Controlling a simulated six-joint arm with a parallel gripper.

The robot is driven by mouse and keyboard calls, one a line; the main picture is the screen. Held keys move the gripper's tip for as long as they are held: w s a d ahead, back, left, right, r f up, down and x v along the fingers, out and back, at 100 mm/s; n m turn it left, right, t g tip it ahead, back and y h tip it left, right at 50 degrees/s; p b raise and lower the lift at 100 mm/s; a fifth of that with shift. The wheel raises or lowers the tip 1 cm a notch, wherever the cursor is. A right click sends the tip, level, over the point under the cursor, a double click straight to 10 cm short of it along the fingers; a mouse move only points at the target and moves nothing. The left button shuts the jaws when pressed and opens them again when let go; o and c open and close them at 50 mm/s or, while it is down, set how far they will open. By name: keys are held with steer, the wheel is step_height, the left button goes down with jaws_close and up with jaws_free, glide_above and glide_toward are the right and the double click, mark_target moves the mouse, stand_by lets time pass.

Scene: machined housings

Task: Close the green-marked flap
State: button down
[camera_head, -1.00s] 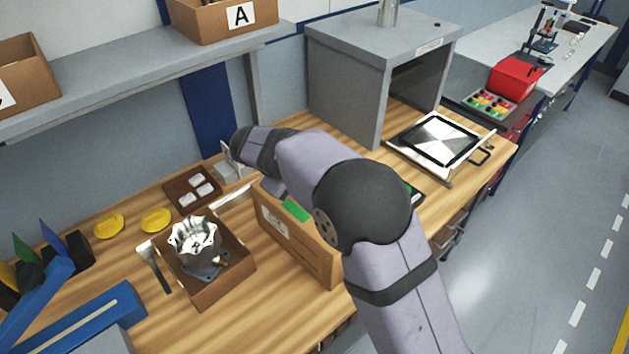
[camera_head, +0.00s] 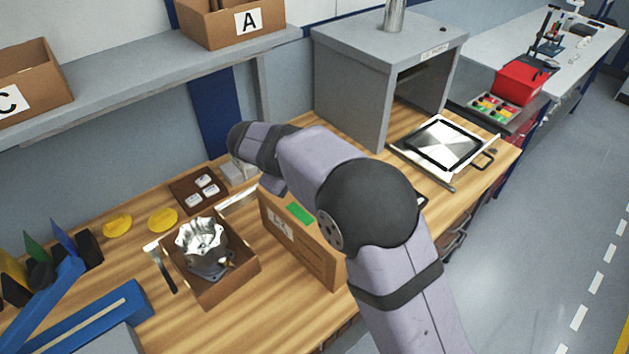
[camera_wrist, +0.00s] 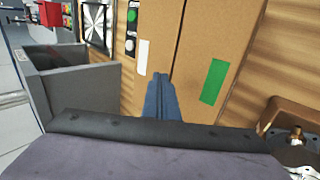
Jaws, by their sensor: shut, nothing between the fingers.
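A cardboard box (camera_head: 304,250) stands on the bench, partly behind my arm in the head view. Its green-marked flap (camera_wrist: 232,62) fills the right of the box top in the wrist view, and its green mark (camera_head: 300,214) shows in the head view. A flap with a white mark (camera_wrist: 158,40) lies to its left across a narrow seam. The green-marked flap looks about flat; any small tilt I cannot tell. My gripper (camera_wrist: 160,80) is shut and empty over the box top, near the seam. Whether it touches a flap is unclear.
An open brown tray (camera_head: 232,282) with a metal housing (camera_head: 203,242) stands left of the box. A dark tray of small white parts (camera_head: 182,198) and yellow discs (camera_head: 163,219) lie behind. A grey cabinet (camera_head: 350,95) stands behind right, near a framed panel (camera_head: 440,145).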

steer(key=shift+w+r+b, duration=0.1)
steer(key=shift+r+b, duration=0.5)
steer(key=shift+r, duration=0.3)
step_height(320, 180, up, 9)
steer(key=b, duration=0.1)
steer(key=shift+f+b, duration=0.15)
steer(key=shift+b, duration=0.25)
steer(key=s+d+f+m+g, duration=0.1)
steer(key=s+d+f, duration=0.1)
steer(key=d+f, duration=0.1)
steer(key=s+d+f+m+g+y, duration=0.1)
steer(key=s+d+f, duration=0.2)
steer(key=d, duration=0.2)
steer(key=s+d+f+m+g, duration=0.1)
steer(key=s+d+f, duration=0.2)
steer(key=d, duration=0.1)
steer(key=shift+s+d+f+g+y, duration=0.15)
steer(key=shift+d+f+g+y, duration=0.15)
steer(key=shift+d+y, duration=0.1)
steer(key=s+d+f+m+g+y, duration=0.1)
steer(key=s+d+f+m, duration=0.2)
steer(key=s, duration=0.6)
steer(key=s+d+f+m+g+y, duration=0.1)
steer(key=s+d+f+m+y, duration=0.1)
steer(key=s+f, duration=0.5)
steer(key=shift+s+d+f+m, duration=0.25)
steer(key=shift+s+d+m, duration=0.55)
steer(key=shift+s+d, duration=0.35)
steer(key=shift+s+a, duration=0.1)
